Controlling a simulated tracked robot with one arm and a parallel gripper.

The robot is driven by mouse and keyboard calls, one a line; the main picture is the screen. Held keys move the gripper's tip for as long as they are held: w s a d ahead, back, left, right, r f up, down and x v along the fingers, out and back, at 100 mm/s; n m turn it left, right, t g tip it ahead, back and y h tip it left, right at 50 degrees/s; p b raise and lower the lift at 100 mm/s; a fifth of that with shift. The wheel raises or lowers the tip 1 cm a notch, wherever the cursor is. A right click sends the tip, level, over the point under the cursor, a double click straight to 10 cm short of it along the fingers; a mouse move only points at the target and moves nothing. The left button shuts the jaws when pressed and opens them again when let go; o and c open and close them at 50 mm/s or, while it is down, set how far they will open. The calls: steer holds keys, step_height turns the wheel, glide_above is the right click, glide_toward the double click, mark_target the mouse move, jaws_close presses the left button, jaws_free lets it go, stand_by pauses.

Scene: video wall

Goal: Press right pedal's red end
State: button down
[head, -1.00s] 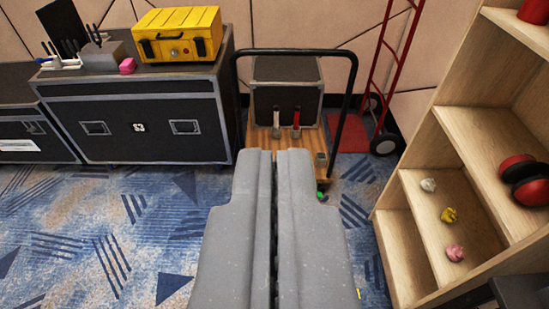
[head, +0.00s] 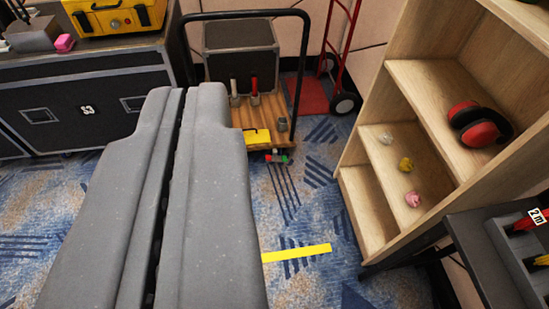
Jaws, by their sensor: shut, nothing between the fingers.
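A small pedal (head: 277,157) with red and green parts shows low at the front right corner of a flat cart (head: 268,135). It is tiny in view, and its exact shape and tilt are hard to tell. Any matching pedal at the cart's left is hidden behind my gripper. My gripper (head: 181,90), two long grey fingers, fills the left middle of the view. It is shut and empty, with only a thin dark line between the fingers. In the picture its tips lie to the left of the pedal and apart from it.
The cart carries a black case (head: 240,60) and two clamp-like tools. A wooden shelf (head: 365,185) stands at right, with a dark table (head: 470,230) in front. A yellow strip (head: 297,253) lies on the open blue carpet. A black flight case (head: 60,105) stands at left.

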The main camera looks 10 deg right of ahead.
stand_by(0.4)
step_height(320, 180, up, 16)
steer(key=p, duration=1.6)
steer(key=shift+f, duration=0.1)
